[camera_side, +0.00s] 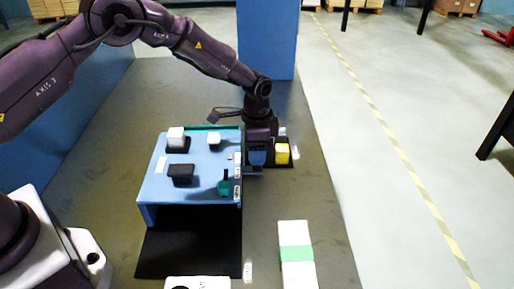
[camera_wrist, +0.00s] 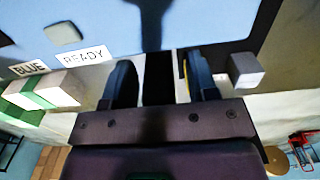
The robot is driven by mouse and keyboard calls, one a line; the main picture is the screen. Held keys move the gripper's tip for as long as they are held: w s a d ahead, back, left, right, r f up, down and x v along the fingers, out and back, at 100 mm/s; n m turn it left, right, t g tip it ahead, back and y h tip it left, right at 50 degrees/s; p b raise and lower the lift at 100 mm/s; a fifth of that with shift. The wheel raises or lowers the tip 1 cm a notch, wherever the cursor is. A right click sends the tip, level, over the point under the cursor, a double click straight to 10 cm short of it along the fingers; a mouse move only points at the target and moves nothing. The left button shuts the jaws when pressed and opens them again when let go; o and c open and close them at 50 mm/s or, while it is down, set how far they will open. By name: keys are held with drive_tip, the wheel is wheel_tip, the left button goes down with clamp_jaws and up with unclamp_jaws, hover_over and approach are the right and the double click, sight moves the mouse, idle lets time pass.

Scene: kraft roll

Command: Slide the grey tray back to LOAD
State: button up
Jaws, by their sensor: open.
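My gripper is low at the right edge of the blue stand (camera_side: 156,193). In the wrist view my gripper (camera_wrist: 159,68) has its two fingers apart, with a dark strip between them; I see nothing held. No LOAD label is readable; a READY label (camera_wrist: 85,55) and a BLUE label (camera_wrist: 28,69) show in the wrist view.
A white box with a green band (camera_side: 296,268) stands at front right.

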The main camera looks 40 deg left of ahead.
clamp_jaws()
drive_tip(key=s+d, duration=1.6)
drive_tip(key=shift+s+d, duration=0.3)
drive_tip(key=shift+d, duration=0.05)
drive_tip(key=shift+s+d, duration=0.1)
drive_tip(key=shift+d, duration=0.05)
drive_tip(key=shift+c, duration=1.1)
unclamp_jaws()
drive_tip(key=shift+o, duration=1.1)
wheel_tip(320, 180, up, 13)
